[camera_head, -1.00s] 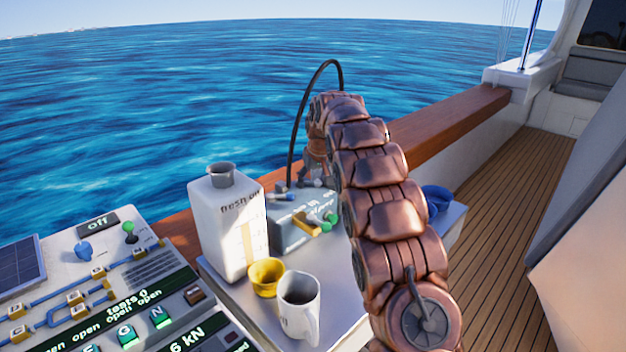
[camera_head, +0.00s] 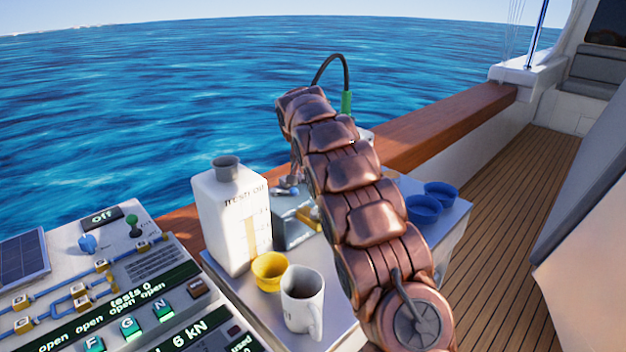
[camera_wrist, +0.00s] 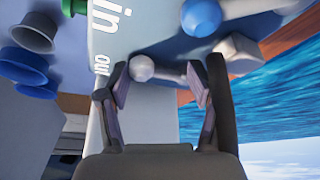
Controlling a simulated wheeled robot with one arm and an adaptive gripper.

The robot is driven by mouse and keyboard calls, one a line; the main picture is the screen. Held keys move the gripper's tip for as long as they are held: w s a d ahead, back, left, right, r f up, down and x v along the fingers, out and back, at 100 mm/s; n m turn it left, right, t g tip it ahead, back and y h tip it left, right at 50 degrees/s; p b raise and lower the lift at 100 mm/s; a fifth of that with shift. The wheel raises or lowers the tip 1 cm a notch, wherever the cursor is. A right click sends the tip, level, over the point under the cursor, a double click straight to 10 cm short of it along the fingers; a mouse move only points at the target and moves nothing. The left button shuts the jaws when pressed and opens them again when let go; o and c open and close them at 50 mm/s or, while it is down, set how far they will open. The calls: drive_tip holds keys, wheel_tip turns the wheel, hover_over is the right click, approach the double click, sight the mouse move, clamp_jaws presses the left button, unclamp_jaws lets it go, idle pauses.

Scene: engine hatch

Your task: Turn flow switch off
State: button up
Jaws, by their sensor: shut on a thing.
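My arm hides most of the box's right side and much of my gripper. I cannot tell from a label which lever is the flow switch.
The white jug (camera_head: 230,222), yellow cup (camera_head: 269,273) and white mug (camera_head: 302,302) stand close to the box. Blue cups (camera_head: 424,208) sit at right. The wooden rail (camera_head: 440,125) runs behind.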

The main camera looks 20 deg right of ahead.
drive_tip(key=shift+s+a+f+m+g, duration=0.1)
drive_tip(key=shift+a+f+m+g, duration=0.15)
drive_tip(key=shift+f+m, duration=0.2)
drive_tip(key=o, duration=0.9)
drive_tip(key=shift+d+f, duration=0.1)
drive_tip(key=shift+o, duration=1.3)
drive_tip(key=shift+r, duration=0.3)
drive_tip(key=shift+r, duration=0.25)
